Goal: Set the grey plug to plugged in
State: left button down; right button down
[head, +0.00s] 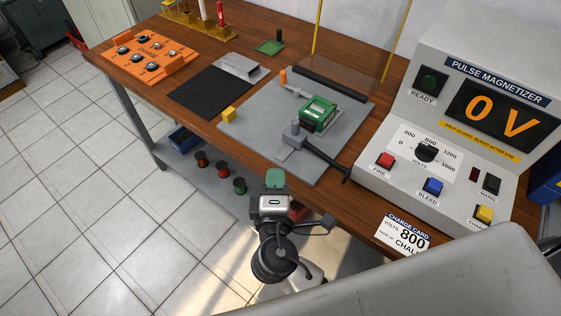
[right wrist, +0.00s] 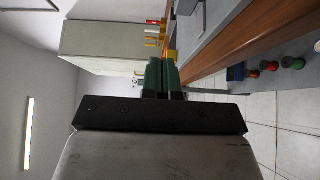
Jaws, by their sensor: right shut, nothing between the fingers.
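I cannot identify the grey plug for certain in either view. On the grey plate (head: 253,137) in the head view stands a grey block (head: 293,133) with a black bar running from it toward the magnetizer. A green-framed block (head: 318,114) sits just behind it. My right gripper (head: 275,179) is in front of the table's front edge, apart from the plate. Its green fingers, also seen in the right wrist view (right wrist: 160,77), are shut and empty. My left gripper does not show.
The pulse magnetizer (head: 460,185) at right reads 0 V. A yellow block (head: 229,115) sits at the plate's left. Spools (head: 220,173) lie on a lower shelf.

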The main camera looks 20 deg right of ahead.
aim_at(298, 128)
jog(key=p+x, duration=0.1)
jog(key=x, duration=0.8)
jog(key=shift+r+p, duration=0.1)
jog(key=shift+p, duration=0.2)
jog(key=shift+w+d+p, duration=0.2)
jog(key=shift+w+d, duration=0.05)
jog(key=shift+d, duration=0.35)
jog(key=shift+w+d+p, duration=0.15)
jog(key=shift+w+d, duration=0.1)
jog(key=shift+d, duration=0.3)
jog(key=shift+w+d, duration=0.25)
jog(key=shift+d, duration=0.3)
jog(key=shift+w+d, duration=0.1)
jog(key=w+d, duration=0.2)
jog(key=shift+d, duration=0.25)
jog(key=shift+d, duration=0.1)
